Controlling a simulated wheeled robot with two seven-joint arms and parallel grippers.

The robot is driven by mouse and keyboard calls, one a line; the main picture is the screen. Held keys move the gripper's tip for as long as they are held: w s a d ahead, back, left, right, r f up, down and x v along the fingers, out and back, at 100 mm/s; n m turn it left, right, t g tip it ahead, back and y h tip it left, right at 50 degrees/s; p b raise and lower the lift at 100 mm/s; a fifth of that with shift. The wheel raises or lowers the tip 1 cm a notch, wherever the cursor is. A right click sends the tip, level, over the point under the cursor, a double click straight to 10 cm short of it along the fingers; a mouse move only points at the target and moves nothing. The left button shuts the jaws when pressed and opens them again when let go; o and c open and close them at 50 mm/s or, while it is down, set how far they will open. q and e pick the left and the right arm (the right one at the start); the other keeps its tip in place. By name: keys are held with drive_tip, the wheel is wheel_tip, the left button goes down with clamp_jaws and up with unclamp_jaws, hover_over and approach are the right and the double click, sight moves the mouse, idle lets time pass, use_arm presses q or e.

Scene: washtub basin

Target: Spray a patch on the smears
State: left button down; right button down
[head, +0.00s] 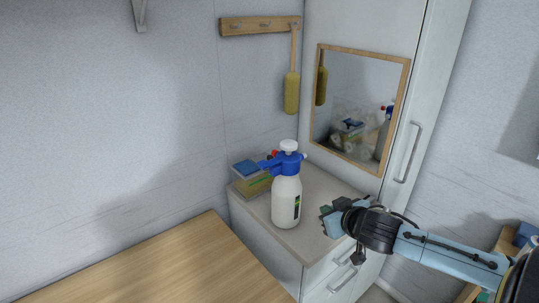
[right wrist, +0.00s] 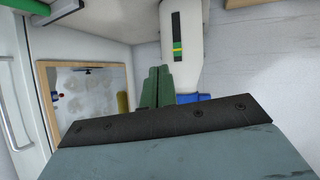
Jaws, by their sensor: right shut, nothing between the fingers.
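A white spray bottle with a blue pump head (head: 286,202) stands upright on the grey cabinet top (head: 318,190). In the right wrist view the bottle (right wrist: 182,40) appears upside down, just beyond the fingers. My right gripper (head: 328,217) is to the right of the bottle, apart from it in the head view. Its green fingers (right wrist: 156,88) are shut with nothing between them. The wood-framed mirror (head: 357,105) on the tall cabinet has cloudy, whitish blotches in its lower part; I cannot tell smears from reflection there. My left gripper is out of view.
A box with a blue-topped item (head: 250,178) stands behind the bottle. A yellow brush (head: 291,92) hangs from a wooden hook rail (head: 260,25). The wooden tabletop (head: 165,268) at front left is bare. A cabinet door handle (head: 407,152) sticks out right of the mirror.

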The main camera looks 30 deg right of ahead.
drive_tip(key=w+a+r+n+t+y, duration=0.1)
drive_tip(key=a+r, duration=0.3)
drive_tip(key=r, duration=0.5)
drive_tip(key=w+a+r+n+t+y, duration=0.1)
drive_tip(key=w+a+r+t+y, duration=0.1)
drive_tip(key=r, duration=0.7)
drive_tip(key=a+y, duration=0.1)
drive_tip(key=a, duration=0.1)
drive_tip(key=shift+w+a+r+p, duration=0.15)
drive_tip(key=shift+a+p, duration=0.2)
drive_tip(key=shift+a, duration=0.05)
drive_tip(key=shift+w, duration=0.2)
hover_over(269, 161)
drive_tip(key=s+a, duration=0.2)
drive_tip(key=s, duration=0.1)
wheel_tip(269, 161, down, 2)
drive_tip(key=shift+s+a+f, duration=0.1)
drive_tip(key=shift+s+f, duration=0.05)
drive_tip(key=shift+f, duration=1)
drive_tip(key=shift+s+a+f, duration=0.1)
drive_tip(key=shift+f, duration=1.05)
